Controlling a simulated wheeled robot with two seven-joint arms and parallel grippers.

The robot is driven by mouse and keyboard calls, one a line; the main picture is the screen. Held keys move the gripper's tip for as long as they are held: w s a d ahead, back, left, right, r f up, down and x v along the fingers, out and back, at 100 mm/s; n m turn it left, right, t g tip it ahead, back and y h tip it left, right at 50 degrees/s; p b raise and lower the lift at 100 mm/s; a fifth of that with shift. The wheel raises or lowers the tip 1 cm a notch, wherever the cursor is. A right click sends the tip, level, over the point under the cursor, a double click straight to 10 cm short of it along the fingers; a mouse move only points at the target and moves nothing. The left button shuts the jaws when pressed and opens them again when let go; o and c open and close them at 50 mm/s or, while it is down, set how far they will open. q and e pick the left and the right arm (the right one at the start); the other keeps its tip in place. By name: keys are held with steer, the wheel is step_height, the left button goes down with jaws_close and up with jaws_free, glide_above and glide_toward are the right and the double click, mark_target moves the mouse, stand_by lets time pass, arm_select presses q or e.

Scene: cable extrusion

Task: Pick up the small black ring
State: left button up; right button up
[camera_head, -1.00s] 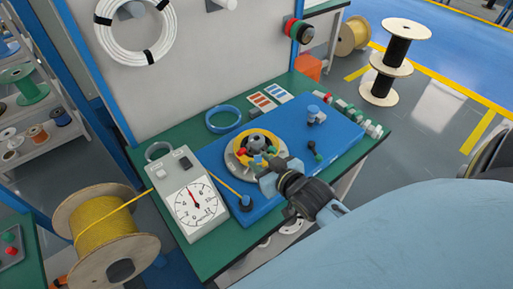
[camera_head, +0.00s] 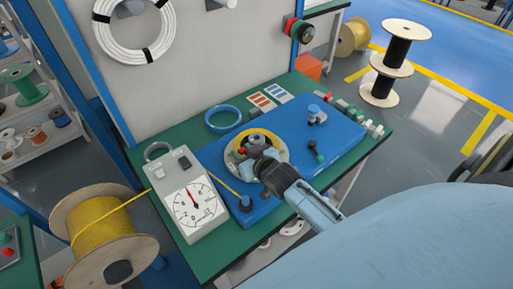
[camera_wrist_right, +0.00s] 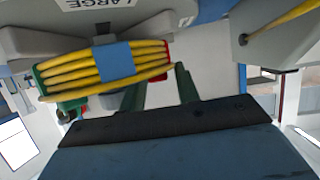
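I cannot pick out a small black ring with certainty in either view. A round winder holding a yellow cable coil (camera_head: 246,138) sits on the blue board in the head view, with dark, red and green parts at its middle. My right gripper (camera_head: 262,164) is at the front right side of this winder, partly covering it. In the right wrist view the yellow coil (camera_wrist_right: 105,72) has a blue band around it and lies just beyond my gripper's dark palm. My left gripper is not in view.
The blue board (camera_head: 335,148) lies on a green bench (camera_head: 215,262). A grey dial gauge (camera_head: 192,205) stands left of it. A blue ring (camera_head: 223,119) lies behind. A yellow cable spool (camera_head: 100,228) stands at left.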

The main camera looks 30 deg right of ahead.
jaws_close()
